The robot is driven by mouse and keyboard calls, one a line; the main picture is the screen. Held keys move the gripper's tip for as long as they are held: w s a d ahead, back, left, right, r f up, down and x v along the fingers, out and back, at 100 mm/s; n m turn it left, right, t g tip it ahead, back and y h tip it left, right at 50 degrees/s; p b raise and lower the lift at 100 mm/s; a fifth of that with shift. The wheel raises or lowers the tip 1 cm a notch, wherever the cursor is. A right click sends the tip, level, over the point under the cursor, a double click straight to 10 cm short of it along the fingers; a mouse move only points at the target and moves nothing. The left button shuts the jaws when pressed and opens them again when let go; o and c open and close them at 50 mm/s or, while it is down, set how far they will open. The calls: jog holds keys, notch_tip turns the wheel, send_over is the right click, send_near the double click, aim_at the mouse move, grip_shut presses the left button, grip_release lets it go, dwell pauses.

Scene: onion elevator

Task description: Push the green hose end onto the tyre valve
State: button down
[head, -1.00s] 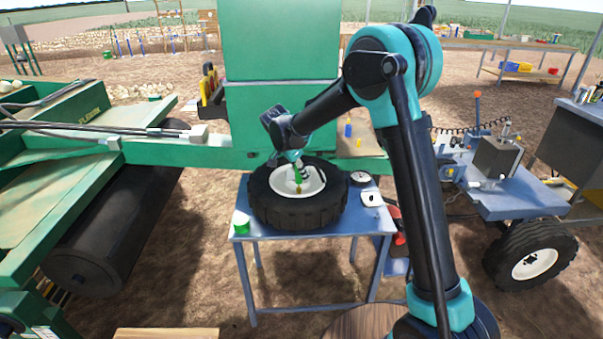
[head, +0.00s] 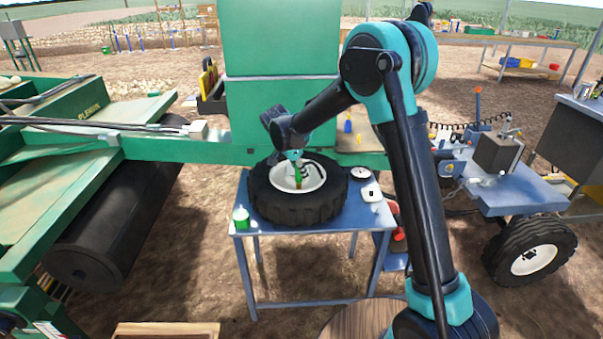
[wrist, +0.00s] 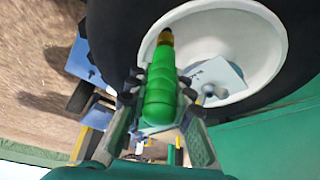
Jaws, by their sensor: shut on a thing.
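The black tyre (head: 297,207) lies flat on a small blue table (head: 325,237), its white rim (head: 316,176) facing up. My gripper (head: 296,160) reaches over the rim from above. In the wrist view my gripper (wrist: 160,100) is shut on the ribbed green hose end (wrist: 160,98), with a finger on each side. The hose end also shows in the head view (head: 298,174), pointing down. A brass-coloured piece with a dark tip (wrist: 165,37) shows at its far end, by the rim's inner edge. I cannot tell the valve apart from it or whether they are joined.
The green machine (head: 190,152) is close behind and left. A blue cart (head: 515,195) stands right.

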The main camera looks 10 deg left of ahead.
jog(key=shift+f, duration=0.65)
jog(key=c, duration=1.3)
grip_release()
jog(key=shift+o, duration=0.2)
jog(key=o, duration=0.4)
jog(key=shift+r, duration=3.55)
